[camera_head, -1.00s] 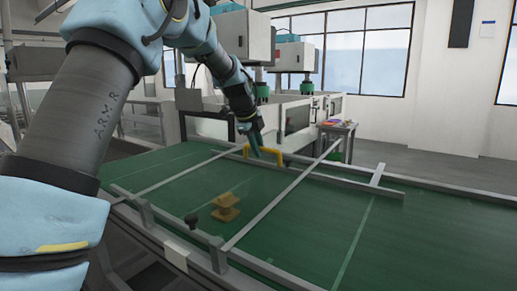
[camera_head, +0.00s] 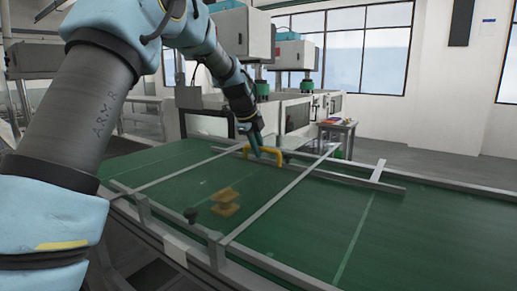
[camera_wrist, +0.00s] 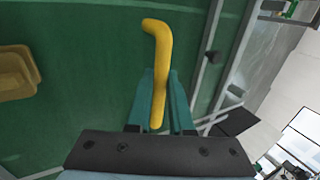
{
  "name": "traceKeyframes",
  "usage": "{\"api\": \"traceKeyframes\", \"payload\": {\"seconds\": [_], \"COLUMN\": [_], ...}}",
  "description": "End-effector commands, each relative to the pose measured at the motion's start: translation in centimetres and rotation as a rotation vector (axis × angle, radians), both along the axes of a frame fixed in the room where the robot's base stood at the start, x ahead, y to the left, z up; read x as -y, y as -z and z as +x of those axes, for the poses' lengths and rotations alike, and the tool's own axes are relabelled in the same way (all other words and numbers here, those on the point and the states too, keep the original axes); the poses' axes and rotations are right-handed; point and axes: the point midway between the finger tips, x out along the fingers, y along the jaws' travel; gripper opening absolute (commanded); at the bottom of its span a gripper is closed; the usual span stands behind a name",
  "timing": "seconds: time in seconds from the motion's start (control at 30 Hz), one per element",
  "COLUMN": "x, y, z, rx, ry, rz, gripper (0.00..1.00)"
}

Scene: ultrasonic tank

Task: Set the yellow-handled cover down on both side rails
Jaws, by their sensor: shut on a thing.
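My gripper (camera_head: 257,146) is shut on the yellow handle (camera_head: 272,153) near the far side of the green bed. In the wrist view the bent yellow handle (camera_wrist: 158,45) runs between the two teal fingers of my gripper (camera_wrist: 160,80). I cannot make out the cover's panel or its edges against the green surface. The near side rail (camera_head: 190,228) and far side rail (camera_head: 340,178) run along the bed. Whether the cover touches either rail cannot be told.
A long grey bar (camera_head: 285,190) and a second one (camera_head: 180,177) cross the bed between the rails. A stepped yellow object (camera_head: 225,203) and a black knob (camera_head: 190,215) show near the front. Machines (camera_head: 290,115) stand behind. The bed is clear at right.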

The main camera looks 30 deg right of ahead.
Motion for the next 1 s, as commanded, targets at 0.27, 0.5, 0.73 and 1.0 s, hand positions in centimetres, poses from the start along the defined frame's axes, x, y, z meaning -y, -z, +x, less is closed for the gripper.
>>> {"api": "traceKeyframes", "payload": {"seconds": [0.27, 0.5, 0.73, 1.0], "x": [0.06, 0.06, 0.03, 0.01], "y": [0.26, 0.67, 0.73, 0.80], "z": [0.06, 0.06, 0.03, 0.01], "rx": [0.003, 0.003, 0.002, 0.000], "ry": [0.000, 0.000, 0.000, 0.000], "rz": [-0.004, -0.004, -0.001, -0.001], "gripper": [0.00, 0.00, 0.42, 0.55]}}
